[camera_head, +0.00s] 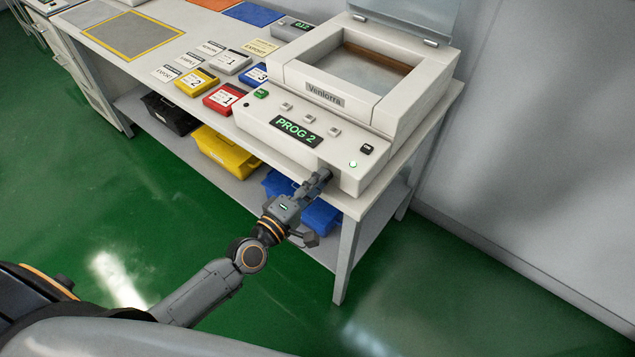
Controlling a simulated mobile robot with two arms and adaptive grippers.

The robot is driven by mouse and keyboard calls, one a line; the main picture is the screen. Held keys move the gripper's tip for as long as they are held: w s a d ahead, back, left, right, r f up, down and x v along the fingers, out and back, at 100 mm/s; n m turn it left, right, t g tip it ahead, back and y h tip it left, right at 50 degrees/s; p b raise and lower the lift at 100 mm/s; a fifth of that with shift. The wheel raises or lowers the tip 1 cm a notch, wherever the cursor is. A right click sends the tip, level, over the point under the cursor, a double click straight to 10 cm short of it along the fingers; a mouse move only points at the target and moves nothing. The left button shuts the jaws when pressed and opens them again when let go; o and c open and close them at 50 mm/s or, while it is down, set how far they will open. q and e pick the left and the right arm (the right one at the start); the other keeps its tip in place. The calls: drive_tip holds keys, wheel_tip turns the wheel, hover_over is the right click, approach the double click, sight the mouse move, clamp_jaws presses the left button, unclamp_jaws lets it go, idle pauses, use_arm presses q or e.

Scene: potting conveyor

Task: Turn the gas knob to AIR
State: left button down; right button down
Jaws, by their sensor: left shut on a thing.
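The white sealing machine (350,80), labelled Venlorra, stands on the bench with its lid raised. Its display (297,130) reads PROG 2 in green. My left gripper (322,178) is at the lower right of the machine's front face, shut on the gas knob there. The fingers cover the knob, so its pointer and its GAS or AIR marks cannot be read. My right gripper is not in view.
A green lamp (353,164) and a dark switch (367,149) sit above the gripper. Red (221,99) and yellow (197,82) boxes lie left of the machine. Yellow (228,155) and blue (318,216) bins stand on the lower shelf. A bench leg (346,262) stands near my arm.

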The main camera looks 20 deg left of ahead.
use_arm(q)
drive_tip(key=shift+n, duration=0.4)
drive_tip(key=c, duration=1.1)
unclamp_jaws()
drive_tip(key=shift+s, duration=0.1)
drive_tip(key=v, duration=0.8)
drive_tip(key=shift+a, duration=0.1)
